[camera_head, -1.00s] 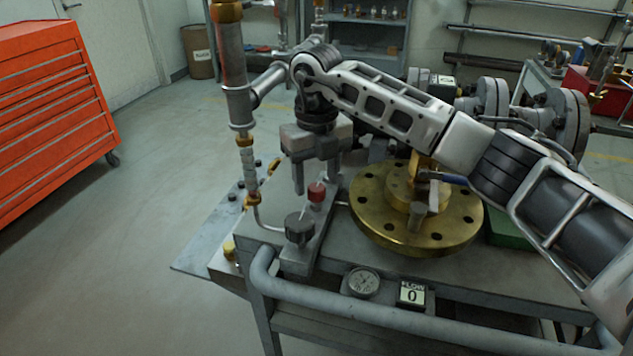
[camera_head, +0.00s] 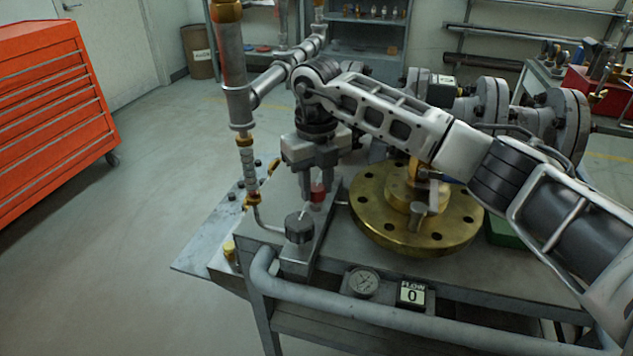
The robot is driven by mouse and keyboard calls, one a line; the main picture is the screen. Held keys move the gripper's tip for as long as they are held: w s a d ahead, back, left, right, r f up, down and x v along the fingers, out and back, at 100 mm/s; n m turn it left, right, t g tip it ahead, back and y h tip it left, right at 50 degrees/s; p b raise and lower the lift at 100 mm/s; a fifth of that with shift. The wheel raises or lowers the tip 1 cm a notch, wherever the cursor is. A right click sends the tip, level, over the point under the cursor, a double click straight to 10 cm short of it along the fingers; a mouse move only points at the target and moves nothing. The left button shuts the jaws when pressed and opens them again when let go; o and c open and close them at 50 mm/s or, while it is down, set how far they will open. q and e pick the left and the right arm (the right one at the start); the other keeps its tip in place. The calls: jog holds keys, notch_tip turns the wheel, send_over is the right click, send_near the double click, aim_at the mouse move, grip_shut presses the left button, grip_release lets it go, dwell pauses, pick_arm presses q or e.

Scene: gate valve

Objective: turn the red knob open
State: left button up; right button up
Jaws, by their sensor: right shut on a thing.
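The red knob (camera_head: 317,193) stands on a grey block at the left end of the bench, behind a dark grey knob (camera_head: 299,228). My right gripper (camera_head: 318,190) points down from above with its fingers on either side of the red knob, shut on it. The fingers hide part of the knob. The flow display (camera_head: 411,295) at the bench front reads 0, with a round gauge (camera_head: 363,282) to its left. My left gripper is not in view.
A brass flange (camera_head: 450,233) sits on the bench right of the knobs. A vertical pipe (camera_head: 236,85) with brass fittings rises to the left. A rail (camera_head: 400,322) runs along the bench front. Open floor lies left, before an orange tool cabinet (camera_head: 50,105).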

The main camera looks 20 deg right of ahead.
jog(key=n, duration=0.4)
jog(key=n+b, duration=0.1)
jog(key=n, duration=0.3)
jog(key=shift+n, duration=0.3)
jog(key=n, duration=0.4)
jog(key=shift+r+n, duration=0.1)
jog(key=shift+n, duration=0.2)
jog(key=n, duration=0.4)
jog(key=shift+b, duration=0.4)
jog(key=shift+n, duration=0.3)
jog(key=o, duration=1)
jog(key=shift+c, duration=0.2)
